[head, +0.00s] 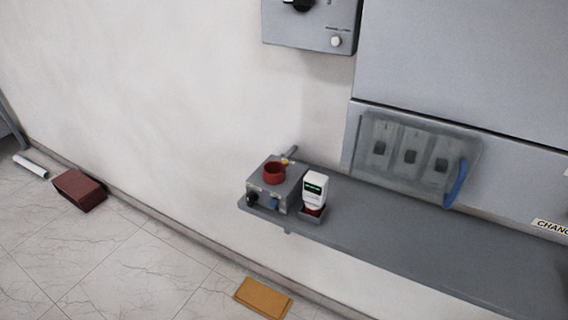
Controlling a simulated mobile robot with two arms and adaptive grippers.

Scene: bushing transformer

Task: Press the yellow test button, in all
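A small grey box (262,187) stands at the left end of the grey shelf (390,231). On its top is a round red part (274,174). Just behind the red part a small yellow spot (285,162) shows; it may be the yellow test button, but it is partly hidden and too small to be sure. A black knob (252,199) and a blue knob (274,204) are on the box's front. Neither of my grippers is in view.
A white device with a green display (314,188) stands right of the box. A clear cover with a blue handle (455,184) encloses switches above the shelf. A grey wall box (312,28) hangs above. A brown-red block (79,190) and an orange block (263,298) lie on the floor.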

